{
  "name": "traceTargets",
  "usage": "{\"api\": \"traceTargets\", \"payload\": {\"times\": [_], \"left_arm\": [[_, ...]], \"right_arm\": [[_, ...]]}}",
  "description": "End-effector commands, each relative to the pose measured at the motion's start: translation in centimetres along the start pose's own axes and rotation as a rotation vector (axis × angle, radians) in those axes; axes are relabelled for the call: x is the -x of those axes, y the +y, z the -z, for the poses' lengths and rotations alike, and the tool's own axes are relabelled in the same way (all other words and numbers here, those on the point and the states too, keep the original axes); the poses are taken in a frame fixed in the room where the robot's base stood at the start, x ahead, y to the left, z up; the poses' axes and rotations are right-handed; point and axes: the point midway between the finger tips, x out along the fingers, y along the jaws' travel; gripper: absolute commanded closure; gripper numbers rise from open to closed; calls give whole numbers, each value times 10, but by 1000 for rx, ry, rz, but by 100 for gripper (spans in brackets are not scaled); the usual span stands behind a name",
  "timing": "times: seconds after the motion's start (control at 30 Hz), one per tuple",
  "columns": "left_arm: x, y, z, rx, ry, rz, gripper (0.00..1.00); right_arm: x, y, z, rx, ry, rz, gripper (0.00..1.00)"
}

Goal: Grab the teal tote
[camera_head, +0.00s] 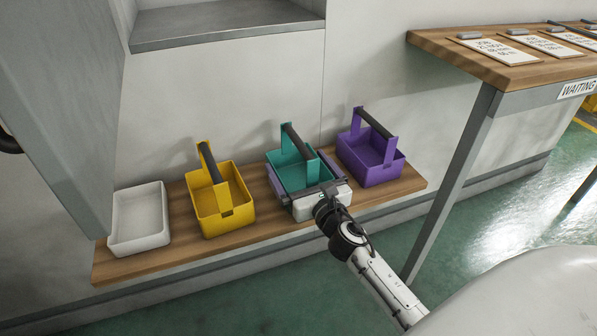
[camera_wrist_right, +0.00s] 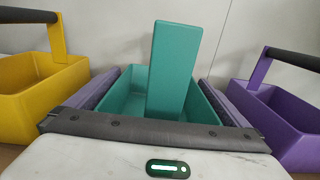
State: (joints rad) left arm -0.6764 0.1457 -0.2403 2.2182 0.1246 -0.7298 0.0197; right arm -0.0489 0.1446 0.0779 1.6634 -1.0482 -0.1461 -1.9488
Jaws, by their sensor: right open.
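The teal tote (camera_head: 291,176) stands upright on a low wooden shelf, between a yellow tote and a purple tote. Its dark handle bar (camera_head: 299,141) runs across the top between two teal uprights. My right gripper (camera_head: 300,170) is open at the front of the tote, with one finger along each side of it. In the right wrist view the teal tote (camera_wrist_right: 129,101) sits between the two fingers, its near upright (camera_wrist_right: 173,70) in front of the palm. I cannot tell whether the fingers touch its walls. My left gripper is out of view.
The yellow tote (camera_head: 222,207) stands to the left and the purple tote (camera_head: 371,164) close on the right. A white bin (camera_head: 140,218) is at the left end of the wooden shelf (camera_head: 185,239). A wooden table (camera_head: 490,66) stands at the upper right.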

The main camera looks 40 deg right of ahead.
Motion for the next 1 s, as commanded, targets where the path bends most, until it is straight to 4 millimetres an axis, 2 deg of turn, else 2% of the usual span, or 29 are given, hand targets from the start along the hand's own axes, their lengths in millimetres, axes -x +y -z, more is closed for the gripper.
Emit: {"api": "traceTargets", "payload": {"times": [0.2,0.4,0.43,0.63,0.73,1.0], "left_arm": [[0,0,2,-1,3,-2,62],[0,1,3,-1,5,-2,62],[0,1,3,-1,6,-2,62],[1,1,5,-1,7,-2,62],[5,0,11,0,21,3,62],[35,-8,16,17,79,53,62]], "right_arm": [[-1,0,0,1,1,0,0],[-1,0,0,0,0,0,34],[-1,0,-1,0,-2,0,36],[-1,0,-2,0,-2,0,36],[-1,0,-11,2,-3,-1,36],[-1,0,-64,4,-4,-3,36]]}}
